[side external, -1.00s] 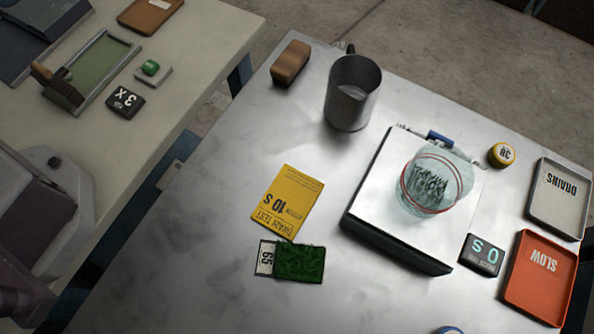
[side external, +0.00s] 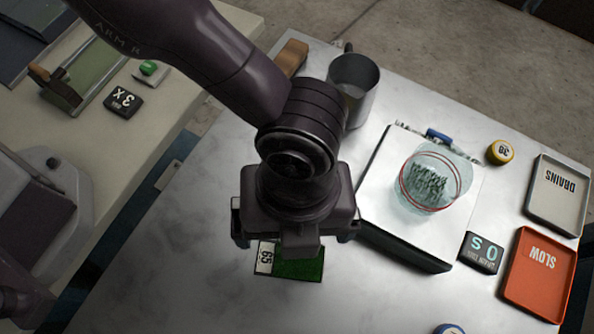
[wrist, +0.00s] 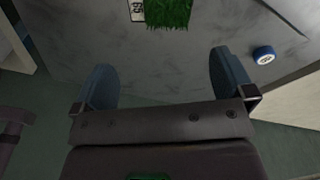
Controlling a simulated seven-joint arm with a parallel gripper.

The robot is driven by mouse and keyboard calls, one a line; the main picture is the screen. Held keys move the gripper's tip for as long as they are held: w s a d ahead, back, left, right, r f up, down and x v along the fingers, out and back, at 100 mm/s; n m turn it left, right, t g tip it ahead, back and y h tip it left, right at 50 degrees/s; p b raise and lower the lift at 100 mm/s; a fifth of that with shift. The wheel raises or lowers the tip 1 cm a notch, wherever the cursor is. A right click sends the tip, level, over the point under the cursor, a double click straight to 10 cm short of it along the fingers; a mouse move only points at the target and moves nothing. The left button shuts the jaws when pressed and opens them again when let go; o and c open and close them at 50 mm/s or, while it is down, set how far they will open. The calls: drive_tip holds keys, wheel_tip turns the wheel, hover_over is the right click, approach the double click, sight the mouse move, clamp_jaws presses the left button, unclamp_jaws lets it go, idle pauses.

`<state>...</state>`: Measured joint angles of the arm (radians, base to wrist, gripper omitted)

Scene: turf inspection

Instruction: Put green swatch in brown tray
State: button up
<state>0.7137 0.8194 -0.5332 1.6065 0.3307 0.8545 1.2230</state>
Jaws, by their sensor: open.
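The green swatch (side external: 302,268), a dark green turf piece with a white tag marked 65 (side external: 265,257), lies flat on the grey metal table. My gripper (side external: 297,234) hangs above it and partly covers it in the side view. In the wrist view the swatch (wrist: 168,12) is at the top edge, cut off, beyond the fingertips of my open, empty gripper (wrist: 160,68). No tray looks clearly brown. A grey-beige tray (side external: 533,208) marked DRAINS and an orange-red tray (side external: 512,290) marked SLOW lie at the right, both empty.
A glass beaker (side external: 428,205) stands on a white-topped block (side external: 378,192) between swatch and trays. A metal cup (side external: 362,75) stands behind. A timer (side external: 481,252), a yellow round tin (side external: 500,152) and a blue-white round piece (wrist: 263,55) sit around.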

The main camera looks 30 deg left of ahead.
drive_tip(key=m, duration=0.2)
hover_over(269, 263)
drive_tip(key=w+d, duration=0.3)
drive_tip(key=f, duration=0.7)
drive_tip(key=shift+w, duration=0.2)
drive_tip(key=shift+s+d+f, duration=0.1)
drive_tip(key=shift+s+f, duration=0.05)
drive_tip(key=shift+f, duration=0.75)
drive_tip(key=shift+s+d+f, duration=0.15)
drive_tip(key=shift+f, duration=0.7)
drive_tip(key=shift+s+d+f, duration=0.1)
drive_tip(key=shift+s+f, duration=0.05)
drive_tip(key=shift+f, duration=0.75)
drive_tip(key=c, duration=0.9)
drive_tip(key=shift+r, duration=0.15)
drive_tip(key=shift+c, duration=0.2)
